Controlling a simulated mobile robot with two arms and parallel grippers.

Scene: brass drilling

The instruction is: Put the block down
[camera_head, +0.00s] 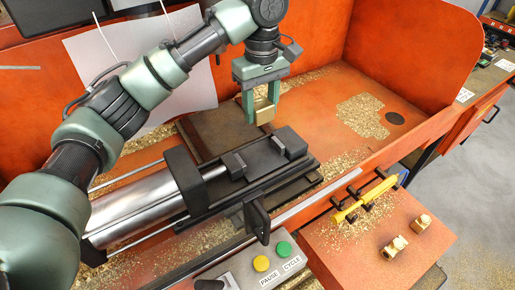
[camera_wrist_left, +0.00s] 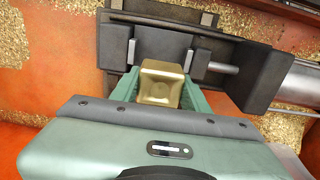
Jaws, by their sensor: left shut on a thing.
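My left gripper (camera_head: 264,103) hangs above the orange work surface, just behind the dark vise (camera_head: 240,165), and is shut on a brass block (camera_head: 264,112). In the left wrist view the block (camera_wrist_left: 160,84) sits between the green fingers, with the vise jaws (camera_wrist_left: 196,62) beyond it. The block is held in the air. The gap between the vise jaws looks empty. Two other brass blocks (camera_head: 395,247) and (camera_head: 421,222) rest on the orange shelf at the front right. My right gripper is not in view.
A control box with a yellow button (camera_head: 261,263) and a green button (camera_head: 284,248) stands at the front. A yellow tool (camera_head: 367,198) lies in black holders on the shelf. Brass chips (camera_head: 363,115) cover parts of the orange tray. A raised orange wall (camera_head: 420,50) stands behind.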

